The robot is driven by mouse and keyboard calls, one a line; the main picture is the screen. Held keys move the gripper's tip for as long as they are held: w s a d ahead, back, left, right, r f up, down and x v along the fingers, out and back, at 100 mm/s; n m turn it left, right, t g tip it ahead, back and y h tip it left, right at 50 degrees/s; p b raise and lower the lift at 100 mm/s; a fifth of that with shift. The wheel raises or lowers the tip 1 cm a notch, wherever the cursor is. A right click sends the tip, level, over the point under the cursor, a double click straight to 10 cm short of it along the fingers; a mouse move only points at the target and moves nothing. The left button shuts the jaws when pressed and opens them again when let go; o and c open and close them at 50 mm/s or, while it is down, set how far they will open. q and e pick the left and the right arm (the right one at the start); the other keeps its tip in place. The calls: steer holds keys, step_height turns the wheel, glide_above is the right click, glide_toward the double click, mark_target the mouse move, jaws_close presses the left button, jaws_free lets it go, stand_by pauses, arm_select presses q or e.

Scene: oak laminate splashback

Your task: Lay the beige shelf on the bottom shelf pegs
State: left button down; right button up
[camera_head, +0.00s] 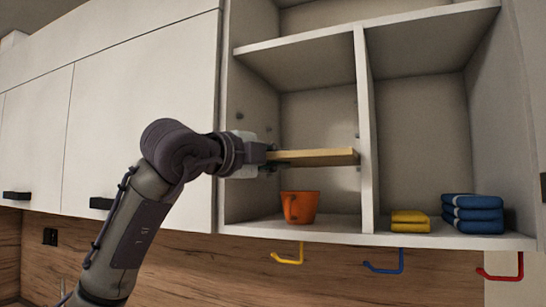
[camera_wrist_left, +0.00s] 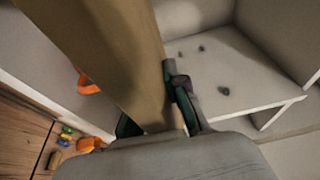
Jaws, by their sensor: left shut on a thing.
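In the left wrist view the shelf (camera_wrist_left: 112,52) runs away from the fingers (camera_wrist_left: 160,112) and hides much of the compartment. Small dark shelf pegs (camera_wrist_left: 223,91) dot a pale side wall there. In the head view a peg (camera_head: 268,129) shows on the left wall, above the board. Whether the board touches any peg cannot be told. My right gripper is not in view.
A divider (camera_head: 366,130) closes the right side. Folded yellow (camera_head: 410,221) and blue cloths (camera_head: 472,213) lie in the right compartment. Yellow (camera_head: 288,259), blue (camera_head: 385,266) and red hooks (camera_head: 502,272) hang underneath.

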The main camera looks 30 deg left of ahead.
arm_select(q)
steer(key=shift+w+a+p, duration=0.15)
steer(key=shift+w+p, duration=0.45)
steer(key=shift+w, duration=1.35)
steer(key=shift+w+a+p, duration=0.1)
steer(key=shift+w+p, duration=0.45)
steer(key=shift+w, duration=1.4)
steer(key=shift+f+b, duration=0.45)
steer(key=shift+b, duration=0.5)
